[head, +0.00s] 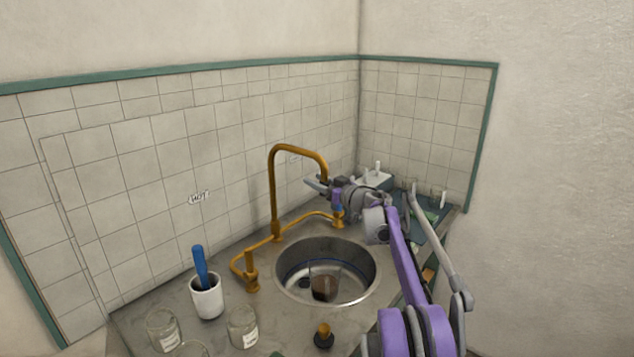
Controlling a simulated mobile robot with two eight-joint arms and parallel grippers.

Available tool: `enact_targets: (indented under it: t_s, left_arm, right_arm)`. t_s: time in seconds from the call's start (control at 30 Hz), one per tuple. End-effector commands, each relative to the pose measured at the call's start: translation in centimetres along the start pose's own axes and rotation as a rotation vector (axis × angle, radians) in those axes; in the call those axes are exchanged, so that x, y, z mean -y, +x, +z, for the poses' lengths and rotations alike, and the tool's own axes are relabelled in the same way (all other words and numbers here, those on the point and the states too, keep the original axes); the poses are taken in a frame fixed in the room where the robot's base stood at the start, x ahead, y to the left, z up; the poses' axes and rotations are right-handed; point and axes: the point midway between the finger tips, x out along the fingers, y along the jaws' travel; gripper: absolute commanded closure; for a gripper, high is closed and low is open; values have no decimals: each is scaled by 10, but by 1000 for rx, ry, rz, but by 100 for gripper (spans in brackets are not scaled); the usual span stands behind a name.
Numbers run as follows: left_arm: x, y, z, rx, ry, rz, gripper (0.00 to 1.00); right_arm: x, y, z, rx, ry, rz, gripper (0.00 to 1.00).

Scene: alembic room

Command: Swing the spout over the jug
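The brass spout (273,190) rises behind the sink, arches to the right and turns down at its end. My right gripper (314,184) is at the downturned end of the spout, its fingers pointing left. Whether the fingers touch or enclose the spout end is too small to tell. A brown vessel (323,288), possibly the jug, sits in the round steel sink (290,299), low and right of the spout's base. Its full shape is unclear. My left gripper is not in view.
Brass taps and pipe (252,270) flank the spout base. A white pot (207,298) with a blue-handled tool and several glass jars (242,326) stand at left front. A dark-based brass knob (324,336) is in front of the sink. A white block (374,179) stands in the back corner.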

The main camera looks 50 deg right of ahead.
Motion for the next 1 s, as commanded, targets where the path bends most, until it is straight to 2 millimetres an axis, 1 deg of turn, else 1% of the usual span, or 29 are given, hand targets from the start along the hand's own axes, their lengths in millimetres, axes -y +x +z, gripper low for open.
enact_targets:
  t_s: [0.03, 0.07, 0.1, 0.33, 0.43, 0.57, 0.8, 0.9, 1.0]
  left_arm:
    - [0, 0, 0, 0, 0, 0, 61]
    - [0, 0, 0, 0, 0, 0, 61]
    - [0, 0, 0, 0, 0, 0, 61]
    - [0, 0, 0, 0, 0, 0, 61]
    - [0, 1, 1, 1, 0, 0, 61]
    - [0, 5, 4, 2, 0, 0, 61]
    - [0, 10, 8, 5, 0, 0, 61]
    - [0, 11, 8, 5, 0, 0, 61]
    - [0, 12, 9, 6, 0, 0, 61]
  right_arm:
    - [0, 0, 0, 0, 0, 0, 41]
    - [0, 0, 0, 0, 0, 0, 35]
    - [0, 0, 0, 0, 0, 0, 33]
    - [0, -1, 0, 0, -1, 0, 33]
    - [0, -8, 0, 0, -1, 1, 33]
    - [0, -28, 1, 1, -2, 2, 33]
    - [0, -78, 1, 1, -1, 2, 33]
    - [-1, -93, 1, 1, -1, 3, 33]
    - [0, -103, 0, 0, -1, 1, 33]
